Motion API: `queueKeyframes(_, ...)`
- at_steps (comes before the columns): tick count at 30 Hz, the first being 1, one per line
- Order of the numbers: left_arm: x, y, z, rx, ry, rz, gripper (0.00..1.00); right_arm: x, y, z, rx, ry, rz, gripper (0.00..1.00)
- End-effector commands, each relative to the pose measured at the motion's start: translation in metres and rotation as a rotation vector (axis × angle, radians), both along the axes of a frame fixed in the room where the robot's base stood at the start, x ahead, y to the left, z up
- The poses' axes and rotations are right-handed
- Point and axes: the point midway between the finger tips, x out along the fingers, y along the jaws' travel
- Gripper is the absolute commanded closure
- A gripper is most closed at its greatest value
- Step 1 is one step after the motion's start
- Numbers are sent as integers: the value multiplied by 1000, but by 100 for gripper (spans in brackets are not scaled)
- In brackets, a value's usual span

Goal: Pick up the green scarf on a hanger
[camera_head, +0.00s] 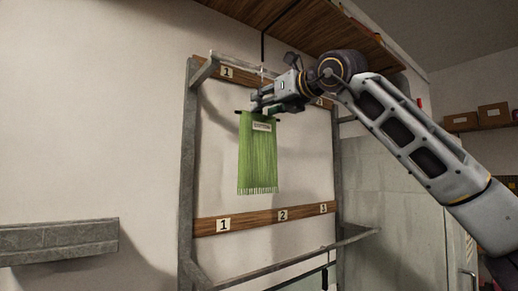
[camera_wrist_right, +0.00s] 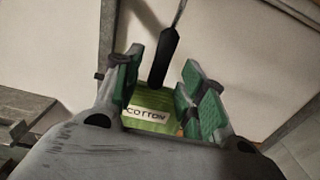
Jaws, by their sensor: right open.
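The green scarf (camera_head: 257,160) hangs upright with a fringed lower edge and a white label at its top. In the right wrist view the scarf (camera_wrist_right: 150,101) shows a label reading "COTTON". A dark hanger stem (camera_wrist_right: 162,58) rises above it, between the green-padded fingers. My right gripper (camera_head: 262,102) is at the top of the scarf, its arm coming in from the right. In the wrist view the right gripper (camera_wrist_right: 160,90) is open, with one finger on each side of the stem. Whether a finger touches it I cannot tell. My left gripper is not in view.
A grey metal rack frame (camera_head: 188,160) stands around the scarf, with a numbered wooden board (camera_head: 255,219) below. A wooden shelf (camera_head: 320,30) is overhead. A grey trough (camera_head: 60,241) is at lower left. Boxes (camera_head: 493,115) sit at far right.

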Motion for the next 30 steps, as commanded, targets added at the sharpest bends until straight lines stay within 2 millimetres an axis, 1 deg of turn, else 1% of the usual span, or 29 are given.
queueKeyframes(1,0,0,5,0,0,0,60,3,4,2,-1,2,0,59)
queueKeyframes(3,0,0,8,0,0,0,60,8,7,2,0,4,0,59)
queueKeyframes(11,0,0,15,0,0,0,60,21,17,2,0,1,0,59)
queueKeyframes(26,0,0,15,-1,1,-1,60,23,17,0,1,1,0,59)
queueKeyframes(27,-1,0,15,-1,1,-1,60,23,17,0,1,1,0,60)
queueKeyframes(30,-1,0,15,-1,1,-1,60,23,17,0,1,1,0,73)
